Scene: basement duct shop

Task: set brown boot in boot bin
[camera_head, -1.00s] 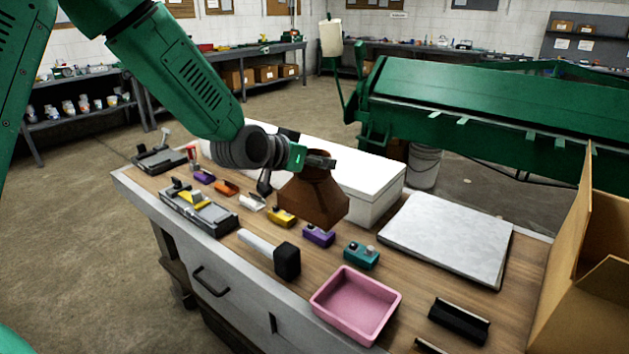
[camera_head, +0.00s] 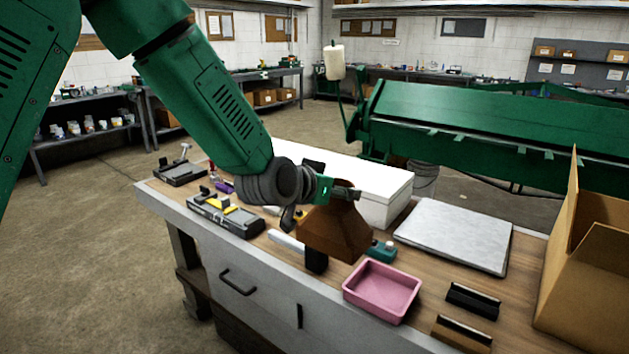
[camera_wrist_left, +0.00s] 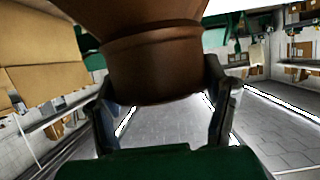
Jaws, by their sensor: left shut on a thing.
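The brown boot (camera_head: 335,236) is a tapered duct piece with a narrow collar at the top and a wide lower end. My left gripper (camera_head: 346,193) is shut on its collar and holds it above the workbench. In the left wrist view the collar (camera_wrist_left: 150,60) sits between the two fingers of the gripper (camera_wrist_left: 165,98). The boot hides part of the hammer and small blocks behind it. No bin is clearly labelled; an open cardboard box (camera_head: 590,270) stands at the bench's right end. My right gripper is not in view.
A pink tray (camera_head: 382,291) lies to the right of the boot near the front edge. A grey slab (camera_head: 455,235) and a white box (camera_head: 385,205) lie behind. Dark-topped blocks (camera_head: 473,300) are at front right. A clamp tool (camera_head: 225,215) is at left.

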